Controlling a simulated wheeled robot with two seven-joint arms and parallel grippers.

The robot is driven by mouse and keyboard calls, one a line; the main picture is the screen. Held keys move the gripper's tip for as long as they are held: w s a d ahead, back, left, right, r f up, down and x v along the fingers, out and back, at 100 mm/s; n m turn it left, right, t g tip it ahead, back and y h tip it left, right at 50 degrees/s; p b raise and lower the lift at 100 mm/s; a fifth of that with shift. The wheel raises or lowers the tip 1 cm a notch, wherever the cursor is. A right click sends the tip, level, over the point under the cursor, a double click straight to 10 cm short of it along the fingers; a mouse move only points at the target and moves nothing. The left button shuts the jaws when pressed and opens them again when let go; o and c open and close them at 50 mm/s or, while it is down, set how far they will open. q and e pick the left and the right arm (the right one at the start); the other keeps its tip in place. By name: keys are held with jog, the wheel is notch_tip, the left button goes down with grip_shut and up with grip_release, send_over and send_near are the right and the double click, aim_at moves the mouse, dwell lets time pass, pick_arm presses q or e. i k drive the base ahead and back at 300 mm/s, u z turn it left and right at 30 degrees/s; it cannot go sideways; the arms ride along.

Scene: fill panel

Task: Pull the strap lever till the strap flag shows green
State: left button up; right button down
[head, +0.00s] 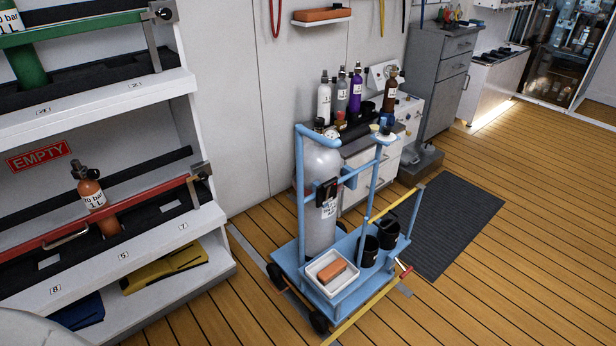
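A blue trolley (340,279) stands on the wooden floor in the middle of the head view, with a large grey cylinder (321,165) upright in its frame. A black strap fitting (327,192) sits across the front of the cylinder, at the middle height of the frame. It appears to carry the strap lever, but the lever and the flag are too small to tell apart, and I see no green there. Neither of my grippers is in view.
A white tray (317,278) with an orange block (332,271) and black cups (369,251) are on the trolley's deck. A bottle rack (100,105) stands left. Floor is free at the right, around a dark mat (455,222).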

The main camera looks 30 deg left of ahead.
aim_at(329, 186)
jog(key=u, duration=0.15)
jog(key=i, duration=1.15)
jog(key=z, duration=0.05)
